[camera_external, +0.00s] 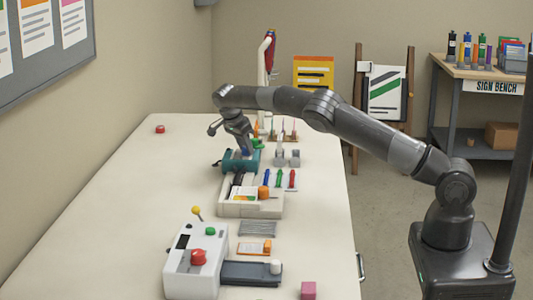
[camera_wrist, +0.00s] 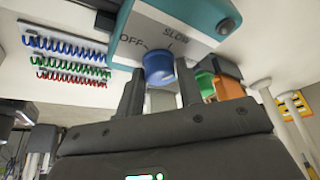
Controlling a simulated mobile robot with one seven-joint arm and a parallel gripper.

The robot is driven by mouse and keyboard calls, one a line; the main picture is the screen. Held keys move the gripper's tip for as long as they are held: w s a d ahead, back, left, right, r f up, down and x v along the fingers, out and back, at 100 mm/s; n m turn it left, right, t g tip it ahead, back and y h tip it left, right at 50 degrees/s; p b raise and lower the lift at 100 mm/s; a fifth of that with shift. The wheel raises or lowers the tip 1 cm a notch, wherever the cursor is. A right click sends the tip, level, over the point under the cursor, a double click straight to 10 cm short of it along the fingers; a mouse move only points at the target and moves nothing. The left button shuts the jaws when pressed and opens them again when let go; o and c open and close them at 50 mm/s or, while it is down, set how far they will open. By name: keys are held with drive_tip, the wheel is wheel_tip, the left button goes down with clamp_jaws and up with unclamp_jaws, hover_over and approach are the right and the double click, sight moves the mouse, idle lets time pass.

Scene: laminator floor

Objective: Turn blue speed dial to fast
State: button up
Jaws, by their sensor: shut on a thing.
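The blue speed dial (camera_wrist: 159,69) is on the white face of a teal machine (camera_wrist: 205,12), and the machine also shows in the external view (camera_external: 232,163). The face reads OFF at the dial's left and SLOW above it; no FAST label is readable, and I cannot tell where the dial points. My gripper (camera_wrist: 160,84) has one finger on each side of the dial and is shut on it. In the external view my gripper (camera_external: 246,149) reaches down to the machine, and the dial is mostly hidden there.
Red, green and blue coils (camera_wrist: 72,62) lie beside the machine. Green and orange blocks (camera_wrist: 228,86) stand close on its other side. In the external view, a white tray (camera_external: 250,209) and a white box with a red button (camera_external: 193,280) stand nearer; the table's left side is mostly clear.

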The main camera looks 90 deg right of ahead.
drive_tip(key=m, duration=0.2)
drive_tip(key=m+y, duration=0.1)
drive_tip(key=m, duration=0.1)
drive_tip(key=shift+w+d+f+m+g+y, duration=0.1)
drive_tip(key=shift+m+g+y, duration=0.2)
drive_tip(key=shift+m+g, duration=0.1)
idle(0.4)
drive_tip(key=o, duration=1)
drive_tip(key=shift+c, duration=0.2)
